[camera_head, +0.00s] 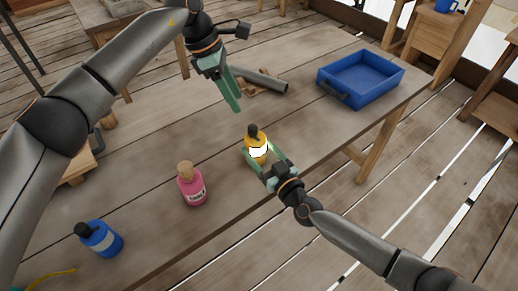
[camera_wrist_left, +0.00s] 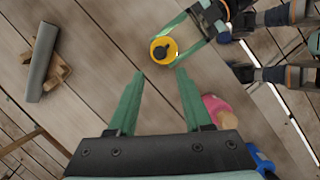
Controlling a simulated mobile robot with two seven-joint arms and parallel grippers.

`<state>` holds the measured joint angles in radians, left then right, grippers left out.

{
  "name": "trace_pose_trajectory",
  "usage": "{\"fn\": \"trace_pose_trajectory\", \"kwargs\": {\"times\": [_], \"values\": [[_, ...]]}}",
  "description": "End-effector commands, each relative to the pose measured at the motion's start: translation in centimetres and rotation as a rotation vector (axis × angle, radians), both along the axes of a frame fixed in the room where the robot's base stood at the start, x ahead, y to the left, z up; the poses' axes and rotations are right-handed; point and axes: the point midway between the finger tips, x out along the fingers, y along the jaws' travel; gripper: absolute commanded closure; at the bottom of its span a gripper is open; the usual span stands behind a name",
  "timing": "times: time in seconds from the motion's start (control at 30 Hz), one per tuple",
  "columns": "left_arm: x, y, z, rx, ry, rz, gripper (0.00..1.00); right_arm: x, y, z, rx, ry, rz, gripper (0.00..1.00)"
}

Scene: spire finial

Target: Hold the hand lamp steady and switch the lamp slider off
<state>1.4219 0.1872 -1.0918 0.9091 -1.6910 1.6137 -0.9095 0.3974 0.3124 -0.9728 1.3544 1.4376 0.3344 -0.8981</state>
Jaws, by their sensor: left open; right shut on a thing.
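The hand lamp (camera_head: 257,149) is a small yellow body with a glowing white band and a dark knob on top. It stands upright on the table. It also shows from above in the left wrist view (camera_wrist_left: 163,50), just beyond my left fingertips. My right gripper (camera_head: 261,156) is shut on the lamp, its green fingers on either side. My left gripper (camera_head: 234,103) is open and empty, above the table and up-left of the lamp in the head view. In the left wrist view its fingers (camera_wrist_left: 160,74) are spread. The slider cannot be made out clearly.
A pink bottle (camera_head: 191,186) with a cork-coloured top and a blue bottle (camera_head: 101,240) stand to the lower left. A grey bar (camera_head: 262,80) rests on a wooden piece behind my left gripper. A blue tray (camera_head: 361,76) is at the right back. Table between is clear.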

Motion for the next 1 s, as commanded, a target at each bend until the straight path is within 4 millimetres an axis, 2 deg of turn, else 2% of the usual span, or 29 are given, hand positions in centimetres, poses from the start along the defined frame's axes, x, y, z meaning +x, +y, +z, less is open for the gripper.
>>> {"fn": "trace_pose_trajectory", "kwargs": {"times": [0.03,0.33,0.53,0.67,0.8,1.0], "values": [[0.0,0.0,0.0,0.0,0.0,0.0,0.5,0.0,0.0,0.0,0.0,0.0,0.0,0.58],[0.0,0.0,0.0,0.0,0.0,0.0,0.5,0.0,0.0,0.0,0.0,0.0,0.0,0.92],[0.0,-0.4,-0.1,0.031,-0.035,-0.065,0.71,0.0,0.0,0.0,0.0,0.0,0.0,0.93],[0.3,-1.2,-0.3,0.122,-0.124,-0.242,0.86,0.0,0.0,0.0,-0.001,0.001,0.0,0.93],[0.8,-2.1,-0.4,0.271,-0.242,-0.515,1.0,0.0,0.0,0.0,-0.001,0.001,0.0,0.93],[1.7,-2.7,0.0,0.477,-0.353,-0.865,1.0,0.0,0.0,0.0,-0.001,0.001,0.0,0.93]]}}
